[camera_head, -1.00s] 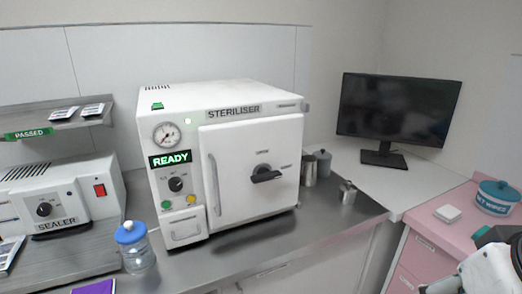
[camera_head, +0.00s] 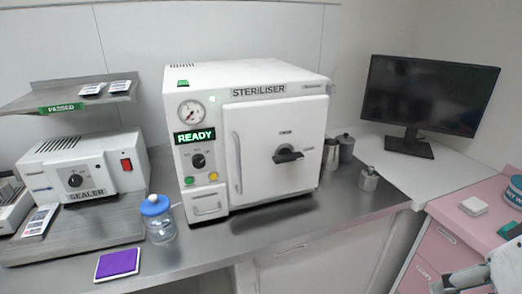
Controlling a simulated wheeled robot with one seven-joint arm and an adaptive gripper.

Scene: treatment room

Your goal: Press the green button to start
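The white steriliser (camera_head: 265,143) stands on the steel counter with its door shut. Its lit panel (camera_head: 195,136) reads READY. A small green button (camera_head: 189,181) sits low on its left front panel, below a black dial (camera_head: 198,160) and left of a yellow button (camera_head: 213,176). Nothing covers the green button. Part of my arm shows in the bottom right corner, well away from the steriliser. My gripper's fingers are not in view.
A blue-lidded jar (camera_head: 158,219) and a purple pad (camera_head: 117,263) stand on the counter front left of the steriliser. A sealer (camera_head: 85,170) is at the left. Metal canisters (camera_head: 346,148) and a monitor (camera_head: 428,95) are at the right. Counter directly before the steriliser is clear.

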